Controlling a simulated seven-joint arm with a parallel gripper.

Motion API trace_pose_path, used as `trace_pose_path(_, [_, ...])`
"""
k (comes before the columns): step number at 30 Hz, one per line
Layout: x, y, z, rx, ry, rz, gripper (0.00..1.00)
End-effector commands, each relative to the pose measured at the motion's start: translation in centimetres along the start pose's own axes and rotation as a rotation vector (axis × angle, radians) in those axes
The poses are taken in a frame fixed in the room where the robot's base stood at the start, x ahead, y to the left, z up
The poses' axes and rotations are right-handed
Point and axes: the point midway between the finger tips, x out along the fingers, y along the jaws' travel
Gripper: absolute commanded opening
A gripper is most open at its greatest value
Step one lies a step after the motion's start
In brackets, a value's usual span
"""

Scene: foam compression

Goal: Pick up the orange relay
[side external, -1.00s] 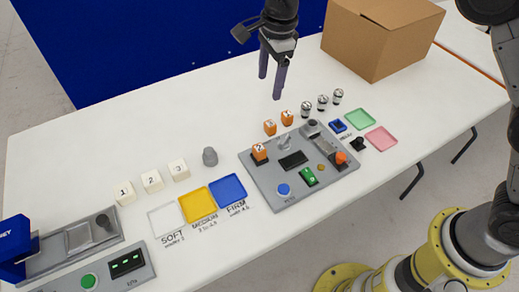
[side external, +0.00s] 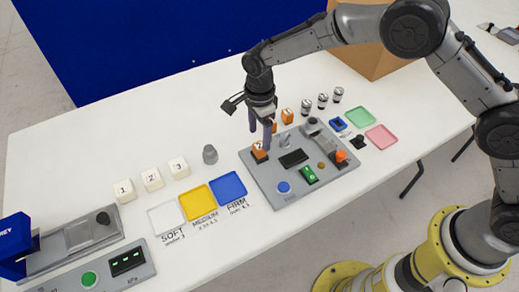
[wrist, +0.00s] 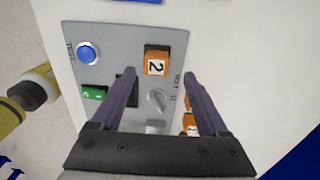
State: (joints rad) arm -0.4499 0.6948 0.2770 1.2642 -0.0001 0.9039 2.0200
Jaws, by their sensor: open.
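An orange relay (side external: 259,152) marked 2 sits at the left back corner of the grey test panel (side external: 259,178). In the wrist view this relay (wrist: 157,61) lies ahead of and between the fingertips, with its label showing. My gripper (side external: 259,140) is open and empty, pointing down just above and around that relay; I cannot tell the exact gap. Two more orange relays stand on the table behind the panel; one shows at the right of my finger (side external: 287,116) and the other (side external: 273,126) is partly hidden by my gripper.
The panel carries a blue button (side external: 284,188), a green switch (side external: 309,175) and a grey knob (side external: 285,141). Several small cylinders (side external: 322,100) stand behind. A blue tray (side external: 229,186) lies left of the panel, and a cardboard box (side external: 372,60) stands at the back right.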

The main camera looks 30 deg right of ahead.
Motion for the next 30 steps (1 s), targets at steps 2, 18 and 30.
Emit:
trace_pose_path(2, [1.2,0.4,0.1,-0.001,0.003,0.006,0.78])
trace_pose_path(18, [4.6,0.6,0.3,0.000,0.001,0.002,0.78])
trace_pose_path(30, [4.6,0.6,0.3,0.000,0.001,0.001,0.06])
